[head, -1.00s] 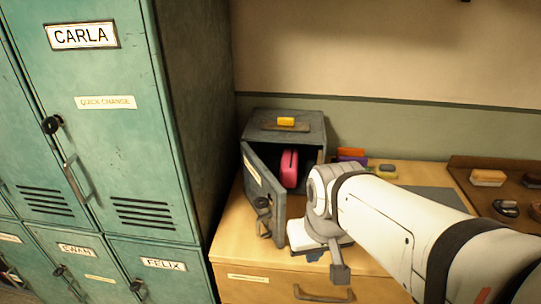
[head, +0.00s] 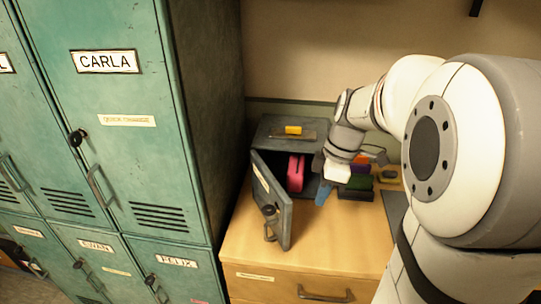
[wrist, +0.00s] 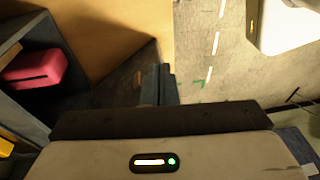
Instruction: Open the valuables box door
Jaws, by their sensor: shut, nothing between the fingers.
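The valuables box (head: 262,130) is a grey metal box on the wooden cabinet. Its door (head: 284,218) stands well open, swung out toward the front left, with a lock and handle on its outer face. A pink item (head: 296,172) inside shows through the opening; it also shows in the wrist view (wrist: 35,68). My gripper (head: 321,196) is at the right of the box's opening, apart from the door, with blue at its tip. It is shut and holds nothing. In the wrist view the door (wrist: 130,88) is a dark panel partly hidden behind my gripper's body.
A yellow item (head: 293,130) lies on top of the box. Purple, orange and green items (head: 358,183) stand right of it, beside my gripper. Tall green lockers (head: 120,120) close off the left. The cabinet top (head: 335,235) in front is clear.

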